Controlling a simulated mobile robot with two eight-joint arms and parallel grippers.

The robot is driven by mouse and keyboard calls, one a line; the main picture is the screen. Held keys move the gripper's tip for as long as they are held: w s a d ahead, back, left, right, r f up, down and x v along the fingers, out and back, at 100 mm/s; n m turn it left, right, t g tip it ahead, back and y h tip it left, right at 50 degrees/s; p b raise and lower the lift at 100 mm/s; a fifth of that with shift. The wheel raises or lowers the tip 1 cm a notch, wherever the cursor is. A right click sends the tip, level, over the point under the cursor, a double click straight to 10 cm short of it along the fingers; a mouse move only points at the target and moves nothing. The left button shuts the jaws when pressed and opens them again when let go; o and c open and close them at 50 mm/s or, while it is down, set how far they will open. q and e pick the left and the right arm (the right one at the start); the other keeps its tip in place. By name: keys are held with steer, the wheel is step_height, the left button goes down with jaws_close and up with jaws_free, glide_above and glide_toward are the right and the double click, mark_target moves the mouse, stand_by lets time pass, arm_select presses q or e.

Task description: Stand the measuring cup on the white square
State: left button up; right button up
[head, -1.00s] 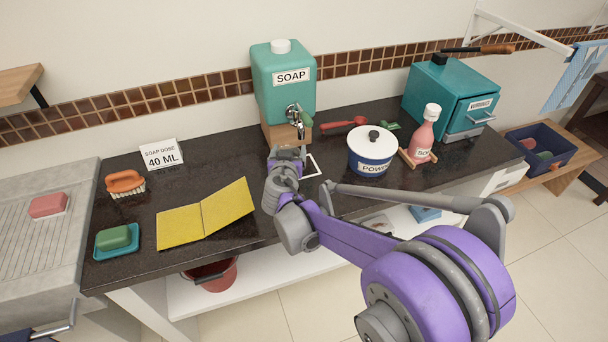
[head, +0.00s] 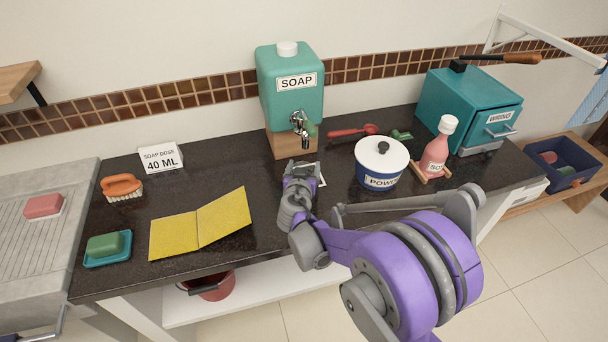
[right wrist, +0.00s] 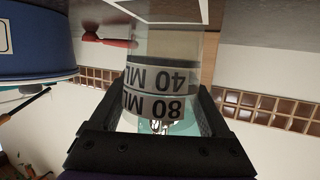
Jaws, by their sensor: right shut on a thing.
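In the head view the gripper hides the cup. The white square (head: 321,173) is an outline on the dark counter, mostly hidden behind my gripper. Part of it shows past the cup's base in the right wrist view (right wrist: 165,12). I cannot tell whether the cup touches the counter. My left gripper is not in view.
The soap dispenser (head: 290,95) stands just behind my gripper, its tap close above. The powder pot (head: 381,163) is to the right, with a red scoop (head: 352,131) behind it. A pink bottle (head: 436,150) stands further right. A yellow folder (head: 200,224) lies left.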

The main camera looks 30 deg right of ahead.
steer(key=shift+f, duration=1.3)
steer(key=shift+f, duration=0.15)
steer(key=o, duration=0.9)
steer(key=shift+o, duration=0.9)
